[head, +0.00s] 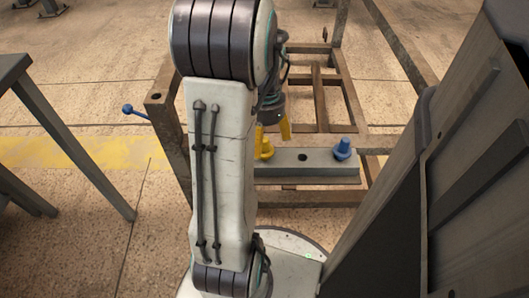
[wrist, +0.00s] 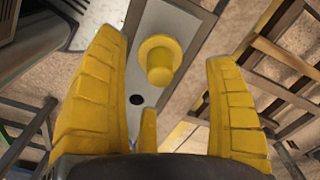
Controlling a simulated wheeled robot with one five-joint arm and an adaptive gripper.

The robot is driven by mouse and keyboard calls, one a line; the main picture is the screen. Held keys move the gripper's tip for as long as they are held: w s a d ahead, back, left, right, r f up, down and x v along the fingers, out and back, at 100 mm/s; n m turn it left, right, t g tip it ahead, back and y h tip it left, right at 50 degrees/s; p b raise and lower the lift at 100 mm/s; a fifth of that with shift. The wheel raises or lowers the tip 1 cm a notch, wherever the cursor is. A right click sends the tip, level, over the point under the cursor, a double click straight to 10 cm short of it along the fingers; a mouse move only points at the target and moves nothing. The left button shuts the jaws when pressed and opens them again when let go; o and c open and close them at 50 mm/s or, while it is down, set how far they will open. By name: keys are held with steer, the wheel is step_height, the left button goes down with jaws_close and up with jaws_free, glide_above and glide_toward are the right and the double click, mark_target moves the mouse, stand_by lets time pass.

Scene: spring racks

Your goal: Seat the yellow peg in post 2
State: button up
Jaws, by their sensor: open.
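The yellow peg (wrist: 160,58) has a rounded head and a wide flange. It stands on a grey bar (wrist: 180,30), and in the head view it shows at the bar's left part (head: 266,150). My gripper (wrist: 166,50) is open, with yellow fingers to the left and right of the peg in the wrist view and a third finger below it. No finger visibly touches the peg. In the head view my gripper (head: 273,131) is just above the peg, partly hidden by my arm. A dark empty hole (head: 302,157) shows in the bar. I see no post numbers.
A blue peg (head: 342,149) stands at the bar's right end. The bar rests on a brown metal frame (head: 330,92). A blue knob (head: 127,108) sticks out on a rod at the frame's left. A dark table (head: 12,70) stands at the left.

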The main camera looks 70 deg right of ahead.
mark_target(265, 149)
step_height(265, 149, down, 5)
steer(key=b, duration=0.2)
steer(key=shift+w+b, duration=0.1)
steer(key=shift+b, duration=0.2)
steer(key=shift+r, duration=0.1)
steer(key=shift+c, duration=0.4)
steer(key=c, duration=1.3)
